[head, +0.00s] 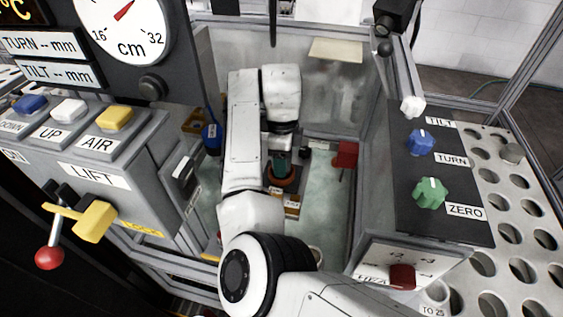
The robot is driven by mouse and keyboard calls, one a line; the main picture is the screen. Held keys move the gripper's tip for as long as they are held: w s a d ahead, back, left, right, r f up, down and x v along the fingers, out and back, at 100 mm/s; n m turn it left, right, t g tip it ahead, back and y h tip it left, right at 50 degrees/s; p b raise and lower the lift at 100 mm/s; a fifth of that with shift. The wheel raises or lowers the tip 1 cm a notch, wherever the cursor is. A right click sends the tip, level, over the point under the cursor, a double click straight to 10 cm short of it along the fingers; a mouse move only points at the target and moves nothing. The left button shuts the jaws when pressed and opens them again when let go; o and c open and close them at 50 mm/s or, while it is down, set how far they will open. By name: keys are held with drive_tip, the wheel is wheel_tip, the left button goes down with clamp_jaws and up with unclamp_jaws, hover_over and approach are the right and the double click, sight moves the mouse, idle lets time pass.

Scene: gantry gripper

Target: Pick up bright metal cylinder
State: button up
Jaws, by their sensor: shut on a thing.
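My white arm reaches down into the walled bay in the middle of the head view. My gripper (281,146) is at its far end, low in the bay and partly hidden by the wrist above it. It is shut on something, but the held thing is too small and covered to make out. I cannot clearly see a bright metal cylinder in the jaws. A short grey metal cylinder (512,152) stands in the holed plate (488,178) at right.
A control panel (95,135) with LIFT buttons and a red-knobbed lever (49,257) stands close at left. A dark panel with blue (420,143) and green (430,193) knobs is at right. Bay walls (325,85) enclose the arm; a red block (346,154) is inside.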

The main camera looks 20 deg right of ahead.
drive_tip(key=c, duration=0.8)
clamp_jaws()
drive_tip(key=shift+r, duration=0.15)
wheel_tip(320, 180, up, 2)
drive_tip(key=shift+r+p, duration=0.1)
drive_tip(key=shift+p, duration=1.15)
drive_tip(key=s+r+p, duration=1)
drive_tip(key=s+p, duration=0.4)
drive_tip(key=p, duration=0.1)
drive_tip(key=shift+a+r, duration=0.25)
drive_tip(key=shift+a, duration=0.05)
